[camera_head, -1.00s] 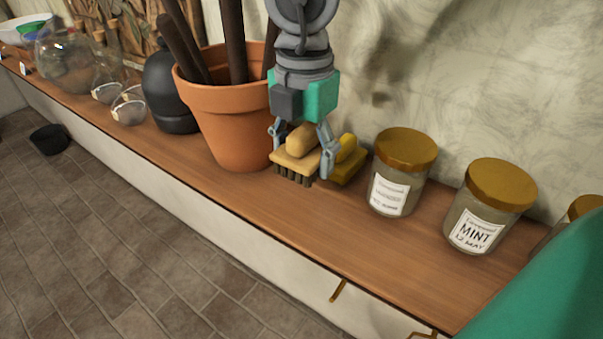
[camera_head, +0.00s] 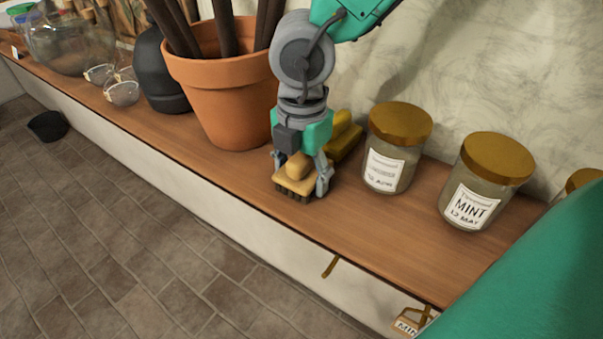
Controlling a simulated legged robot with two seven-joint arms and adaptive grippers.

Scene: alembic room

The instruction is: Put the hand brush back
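The hand brush (camera_head: 297,183), with a pale yellow-tan back and dark bristles pointing down, is near the front edge of the wooden shelf (camera_head: 225,182). My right gripper (camera_head: 300,178) comes down from above, with one finger on each side of the brush and closed on it. I cannot tell whether the bristles touch the shelf or hang just above it. A second, deeper yellow brush-like object (camera_head: 346,137) lies behind the gripper, partly hidden by it. My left gripper is not in view.
A terracotta pot (camera_head: 225,95) holding dark sticks stands left of the gripper. Jars (camera_head: 397,150) and (camera_head: 483,185) stand to the right.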

